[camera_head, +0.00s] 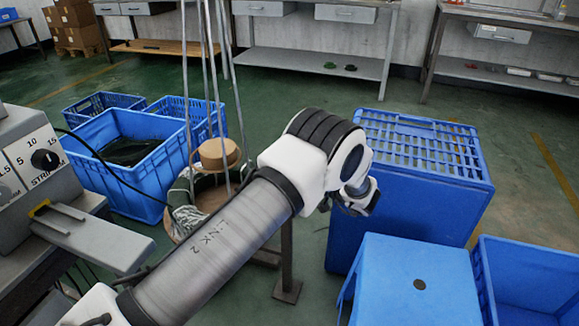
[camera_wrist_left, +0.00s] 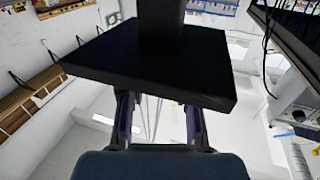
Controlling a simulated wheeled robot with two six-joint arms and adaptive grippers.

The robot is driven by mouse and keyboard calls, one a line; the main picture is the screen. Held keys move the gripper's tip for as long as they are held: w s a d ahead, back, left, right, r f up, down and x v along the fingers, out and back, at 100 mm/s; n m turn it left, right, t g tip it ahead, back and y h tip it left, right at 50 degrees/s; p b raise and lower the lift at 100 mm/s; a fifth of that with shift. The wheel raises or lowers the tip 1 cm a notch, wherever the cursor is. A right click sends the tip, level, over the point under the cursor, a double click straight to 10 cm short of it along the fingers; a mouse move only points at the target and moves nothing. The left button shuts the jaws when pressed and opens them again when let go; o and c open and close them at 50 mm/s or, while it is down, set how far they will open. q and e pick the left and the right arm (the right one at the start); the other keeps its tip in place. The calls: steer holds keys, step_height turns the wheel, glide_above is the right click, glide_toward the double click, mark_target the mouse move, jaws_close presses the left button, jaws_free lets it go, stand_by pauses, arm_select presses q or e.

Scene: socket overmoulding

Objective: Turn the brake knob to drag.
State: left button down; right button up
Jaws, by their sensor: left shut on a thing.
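My left arm crosses the head view from the lower left. Its wrist end and part of my left gripper (camera_head: 358,198) are over the floor in front of the blue crates. In the left wrist view, the fingers of my left gripper (camera_wrist_left: 160,108) stand apart and run up behind the edge of a black square plate (camera_wrist_left: 150,68) with a thick black post (camera_wrist_left: 160,18). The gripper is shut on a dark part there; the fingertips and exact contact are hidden. I cannot tell whether this is the brake knob. No knob marked as a brake shows. My right gripper is out of view.
A grey machine with a black STRIP knob (camera_head: 45,160) stands at the left edge. Blue crates (camera_head: 160,200) are behind my arm, and a slatted blue crate (camera_head: 425,180) and blue stool (camera_head: 415,275) are at right. Thin rods (camera_head: 212,90) rise around a spool (camera_head: 218,153).

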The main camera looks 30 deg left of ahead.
arm_select(q)
steer(key=shift+g, duration=0.3)
steer(key=c, duration=0.8)
jaws_free()
steer(key=d, duration=1.2)
steer(key=shift+s, duration=0.15)
